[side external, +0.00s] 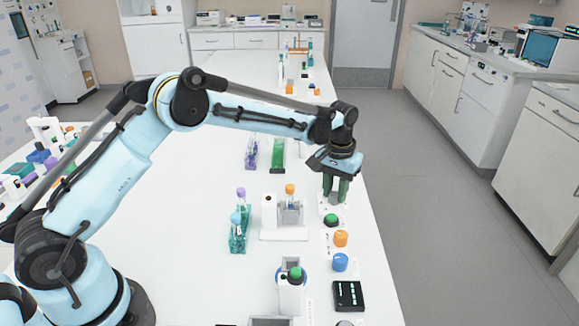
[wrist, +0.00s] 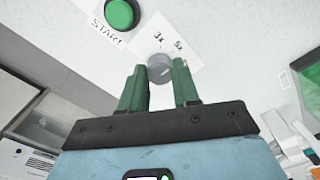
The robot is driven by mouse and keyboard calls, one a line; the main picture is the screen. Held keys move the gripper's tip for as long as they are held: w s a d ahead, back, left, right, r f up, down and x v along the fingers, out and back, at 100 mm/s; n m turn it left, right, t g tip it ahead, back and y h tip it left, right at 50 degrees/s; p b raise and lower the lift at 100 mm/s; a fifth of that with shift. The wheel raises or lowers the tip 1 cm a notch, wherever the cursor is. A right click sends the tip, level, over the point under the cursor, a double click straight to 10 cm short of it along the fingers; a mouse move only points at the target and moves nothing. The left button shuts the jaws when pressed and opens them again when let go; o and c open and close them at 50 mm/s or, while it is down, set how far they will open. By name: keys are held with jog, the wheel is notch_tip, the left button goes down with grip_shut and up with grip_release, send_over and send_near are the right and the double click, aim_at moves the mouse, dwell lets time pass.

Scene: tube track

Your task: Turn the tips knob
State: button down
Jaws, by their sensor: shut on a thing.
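A grey round knob (wrist: 159,68) sits on a white label plate marked 3x and 5x. I take it as the tips knob, but no word "tips" is readable. It also shows in the side external view (side external: 335,198), low between the green fingers. My gripper (wrist: 159,76) has its two green fingers on either side of the knob, shut on it. In the side external view my gripper (side external: 336,192) points straight down at the right edge of the white table. The fingers partly hide the knob and its plate.
A green START button (wrist: 121,13) is beside the knob, also in the side external view (side external: 331,219). Orange (side external: 341,238) and blue (side external: 340,262) round pieces stand nearer. A white device with an orange-capped tube (side external: 289,190) and a teal rack (side external: 238,238) are left.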

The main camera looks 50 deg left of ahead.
aim_at(335, 194)
jog(key=m, duration=0.4)
jog(key=shift+m, duration=2.2)
jog(key=c, duration=0.8)
grip_release()
notch_tip(335, 194, up, 12)
jog(key=shift+r, duration=0.1)
